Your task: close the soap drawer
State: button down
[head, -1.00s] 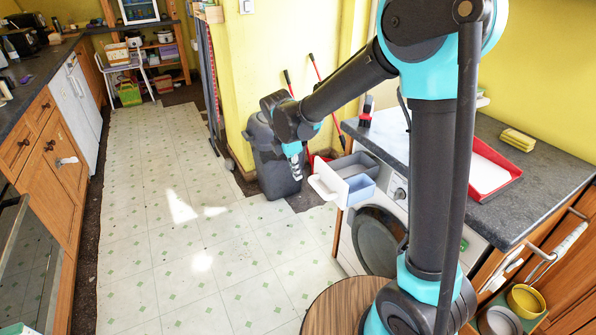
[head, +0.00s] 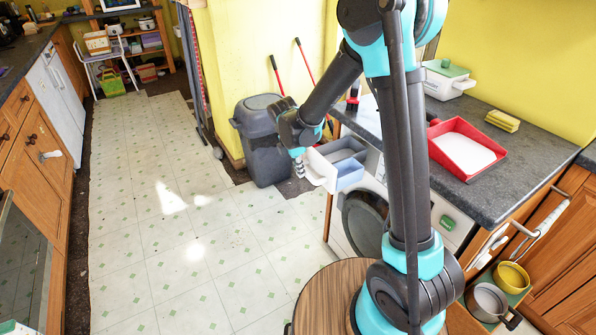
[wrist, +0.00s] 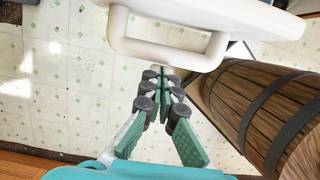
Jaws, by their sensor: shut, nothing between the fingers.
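The soap drawer (head: 350,176) stands pulled out of the top of the washing machine (head: 341,225). It has grey-blue compartments and a white front with a loop handle (head: 316,176). My gripper (head: 299,169) is on the front side of the drawer, close to the handle. In the wrist view the white handle (wrist: 165,55) lies just beyond my shut, empty fingertips (wrist: 161,76). The fingertips look very near the handle; I cannot tell whether they touch it.
A grey bin (head: 262,140) stands behind my gripper, by the yellow wall. The dark countertop (head: 465,110) above the machine holds a red tray (head: 466,150), a yellow sponge (head: 502,121) and a white dish (head: 445,84). The tiled floor (head: 180,250) to the left is clear.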

jog(key=shift+d, duration=0.1)
jog(key=w+d, duration=0.3)
jog(key=d, duration=0.2)
jog(key=w+d, duration=0.4)
jog(key=d, duration=0.1)
jog(key=w+d, duration=0.3)
jog(key=d, duration=0.2)
jog(key=shift+w+d, duration=0.15)
jog(key=shift+w, duration=0.1)
jog(key=shift+s, duration=0.1)
